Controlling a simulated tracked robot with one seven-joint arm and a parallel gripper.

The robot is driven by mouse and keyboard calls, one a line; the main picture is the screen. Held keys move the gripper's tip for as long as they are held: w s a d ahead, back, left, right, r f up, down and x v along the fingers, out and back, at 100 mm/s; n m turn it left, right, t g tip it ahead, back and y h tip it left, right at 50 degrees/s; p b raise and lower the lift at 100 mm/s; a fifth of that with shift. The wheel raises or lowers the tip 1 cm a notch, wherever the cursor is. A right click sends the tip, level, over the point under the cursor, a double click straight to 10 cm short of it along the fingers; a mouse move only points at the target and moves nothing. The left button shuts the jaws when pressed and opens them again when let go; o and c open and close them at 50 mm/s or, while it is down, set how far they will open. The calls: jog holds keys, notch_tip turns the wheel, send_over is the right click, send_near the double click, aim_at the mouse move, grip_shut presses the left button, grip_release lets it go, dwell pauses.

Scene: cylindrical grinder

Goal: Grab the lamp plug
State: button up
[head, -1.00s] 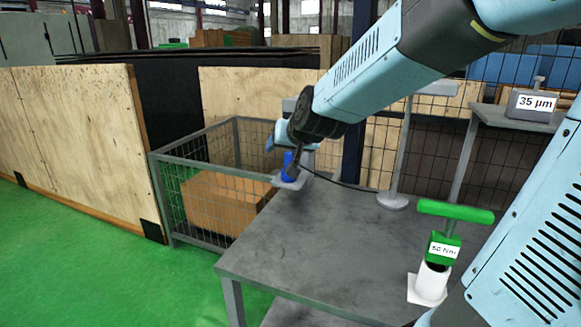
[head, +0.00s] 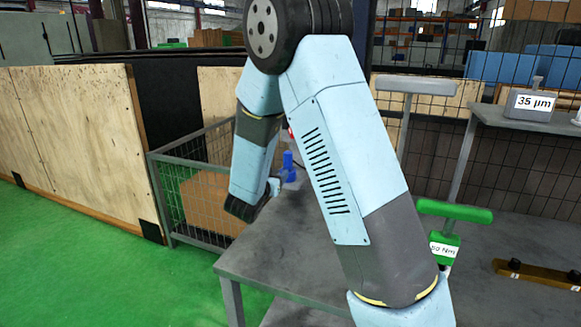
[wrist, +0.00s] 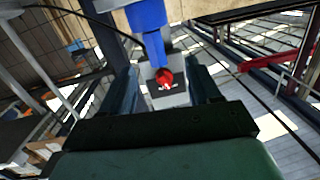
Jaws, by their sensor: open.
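The blue plug (head: 288,160), which I take to be the lamp plug, stands upright at the far left corner of the grey table. In the wrist view the blue plug (wrist: 147,16) is at the top centre, ahead of the gap between the fingers. A black cable runs near it on the left. A grey labelled block with a red round part (wrist: 165,77) shows between the fingers. My gripper (wrist: 165,95) is open and empty, with one dark finger on each side. In the head view my arm hides much of it close to the plug.
The grey table (head: 262,248) is partly hidden by my arm. A wire cage with a cardboard box (head: 200,205) stands to its left. A green-handled tool marked 50 Nm (head: 447,230) is at the right. A 35 µm block (head: 530,103) sits on a stand behind.

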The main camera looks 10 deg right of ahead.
aim_at(287, 166)
jog(key=shift+h, duration=0.7)
jog(key=x, duration=0.2)
jog(key=f+x, duration=0.1)
jog(key=x, duration=0.4)
jog(key=shift+d+f, duration=0.2)
jog(key=shift+f, duration=0.1)
jog(key=shift+f+x, duration=0.15)
jog(key=shift+x, duration=1.4)
jog(key=shift+f+x, duration=0.1)
jog(key=shift+x, duration=1.4)
grip_shut()
